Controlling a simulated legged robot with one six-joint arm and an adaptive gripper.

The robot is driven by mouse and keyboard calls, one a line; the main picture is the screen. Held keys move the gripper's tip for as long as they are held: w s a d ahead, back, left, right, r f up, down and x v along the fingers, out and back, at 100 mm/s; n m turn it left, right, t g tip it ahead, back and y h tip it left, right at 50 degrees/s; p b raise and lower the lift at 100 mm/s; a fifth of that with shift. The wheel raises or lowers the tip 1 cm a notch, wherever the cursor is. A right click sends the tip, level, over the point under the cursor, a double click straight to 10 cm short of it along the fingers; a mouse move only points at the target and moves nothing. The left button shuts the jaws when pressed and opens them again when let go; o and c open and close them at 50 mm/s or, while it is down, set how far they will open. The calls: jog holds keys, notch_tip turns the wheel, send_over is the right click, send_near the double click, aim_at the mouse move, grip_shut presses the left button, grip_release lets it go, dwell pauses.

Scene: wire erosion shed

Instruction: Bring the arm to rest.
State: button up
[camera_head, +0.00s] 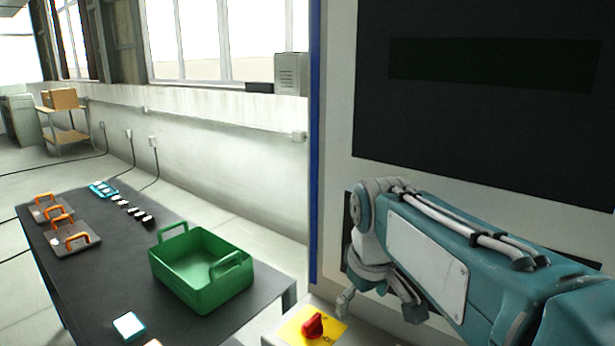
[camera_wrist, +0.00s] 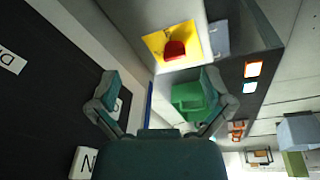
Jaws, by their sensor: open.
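My arm is at the right of the head view, reaching left in front of a pale machine with a dark panel (camera_head: 480,110). My gripper (camera_head: 380,304) hangs at its end, above and to the right of a red rotary switch (camera_head: 313,325). In the wrist view my gripper (camera_wrist: 161,84) is open, its two fingers spread wide with nothing held between them. The red switch (camera_wrist: 174,49) on its yellow plate (camera_wrist: 155,42) shows beyond the fingers there.
A dark table (camera_head: 110,270) at the left carries a green crate (camera_head: 205,302), orange-handled plates (camera_head: 78,241), a blue-edged block (camera_head: 129,326) and a row of small dark pieces (camera_head: 133,213). A wooden cart (camera_head: 65,137) with boxes stands far back. Floor shows between table and wall.

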jog(key=s+d+f+m+t, duration=0.1)
jog(key=s+d+f+m, duration=0.2)
jog(key=s, duration=0.4)
jog(key=s+d+f+m+t, duration=0.2)
jog(key=s+d+f+m, duration=0.1)
jog(key=s, duration=0.5)
jog(key=shift+s+d+f, duration=0.25)
jog(key=shift+s+d, duration=0.05)
